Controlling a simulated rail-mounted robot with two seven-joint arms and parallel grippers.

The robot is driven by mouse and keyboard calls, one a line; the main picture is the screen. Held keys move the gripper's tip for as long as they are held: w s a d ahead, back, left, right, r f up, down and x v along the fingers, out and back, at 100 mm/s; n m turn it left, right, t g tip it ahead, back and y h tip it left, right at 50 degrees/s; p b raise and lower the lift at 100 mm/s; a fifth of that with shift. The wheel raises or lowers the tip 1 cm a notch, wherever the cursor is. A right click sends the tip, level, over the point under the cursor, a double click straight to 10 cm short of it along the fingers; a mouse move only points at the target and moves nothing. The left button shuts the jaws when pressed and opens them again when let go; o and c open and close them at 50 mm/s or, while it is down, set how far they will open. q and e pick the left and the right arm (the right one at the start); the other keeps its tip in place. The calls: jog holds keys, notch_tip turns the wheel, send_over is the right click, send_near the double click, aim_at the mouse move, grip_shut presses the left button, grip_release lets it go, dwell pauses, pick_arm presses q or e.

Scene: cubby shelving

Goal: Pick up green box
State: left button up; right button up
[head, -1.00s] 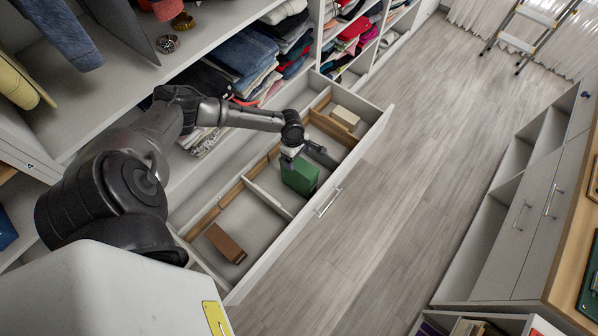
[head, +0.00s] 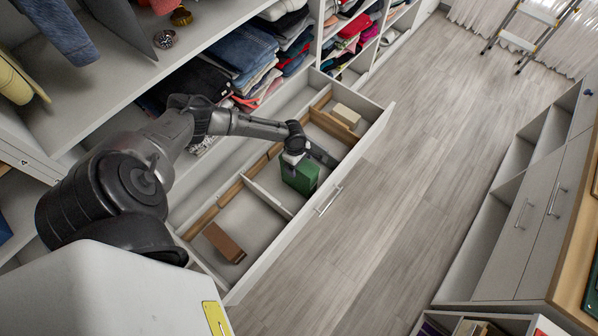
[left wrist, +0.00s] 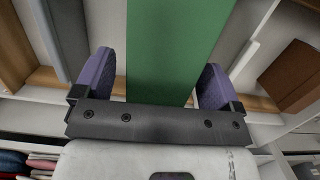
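A green box (head: 301,178) stands in a middle compartment of the open drawer (head: 271,241); its upper part is partly hidden by my left gripper (head: 297,163). In the left wrist view the green box (left wrist: 172,50) lies between the two purple-padded fingers of the left gripper (left wrist: 157,80). The fingers are apart, one on each side of the box. A gap shows between the left finger and the box; the right finger is close to it, and I cannot tell if they touch. My right gripper is out of view.
Wooden and white dividers split the drawer. A brown box (head: 224,242) lies in the near compartment and a cream box (head: 346,115) in the far one. Shelves with folded clothes (head: 245,52) stand behind the drawer. The wooden floor (head: 400,170) is clear.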

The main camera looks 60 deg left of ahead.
pick_arm(q)
jog(key=c, duration=1.5)
jog(key=shift+r, duration=0.15)
